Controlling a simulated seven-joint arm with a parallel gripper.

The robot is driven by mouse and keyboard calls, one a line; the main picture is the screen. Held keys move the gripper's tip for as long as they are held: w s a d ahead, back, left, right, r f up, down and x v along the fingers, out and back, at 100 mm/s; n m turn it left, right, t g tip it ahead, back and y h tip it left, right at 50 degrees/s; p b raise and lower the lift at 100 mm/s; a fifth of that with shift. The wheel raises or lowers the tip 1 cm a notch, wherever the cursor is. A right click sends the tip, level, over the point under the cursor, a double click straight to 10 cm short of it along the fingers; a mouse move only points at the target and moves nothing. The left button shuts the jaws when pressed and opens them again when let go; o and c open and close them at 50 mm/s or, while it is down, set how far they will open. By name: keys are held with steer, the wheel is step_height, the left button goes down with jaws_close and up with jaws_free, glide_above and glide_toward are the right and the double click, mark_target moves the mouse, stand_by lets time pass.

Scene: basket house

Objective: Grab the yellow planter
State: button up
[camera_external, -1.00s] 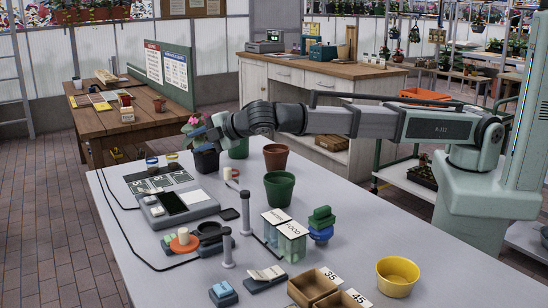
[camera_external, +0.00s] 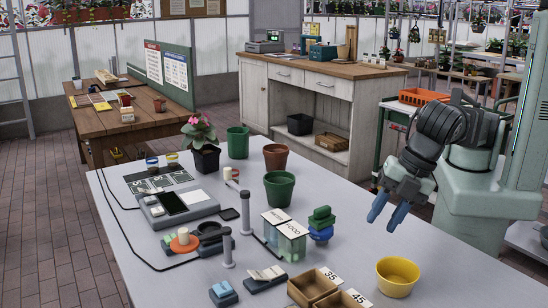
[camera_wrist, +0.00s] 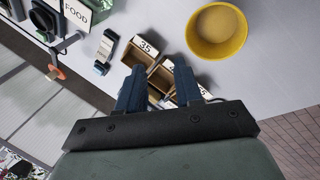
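The yellow planter (camera_external: 397,276) is a round, empty, bowl-like pot standing upright near the front right edge of the grey table. My gripper (camera_external: 386,217) is above and behind it in the external view, pointing down, apart from it. Its two blue fingers are spread with nothing between them. In the wrist view the planter (camera_wrist: 217,35) is at the top, right of centre, beyond the fingertips. My gripper (camera_wrist: 159,72) shows there with a gap between its fingers, over the number-tagged boxes.
Wooden boxes (camera_external: 314,287) tagged 35 and 45 stand just left of the planter. Green and blue stacked pieces (camera_external: 321,225), a food holder (camera_external: 291,238) and a dark green pot (camera_external: 279,188) lie farther back. The table (camera_external: 350,240) is clear behind the planter.

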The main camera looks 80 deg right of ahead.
steer(key=n+g, duration=0.2)
glide_above(416, 272)
steer(key=s, duration=0.3)
steer(key=shift+d+x, duration=0.15)
steer(key=shift+x, duration=3.3)
steer(key=shift+d+x, duration=0.1)
steer(key=shift+x, duration=3.35)
jaws_close()
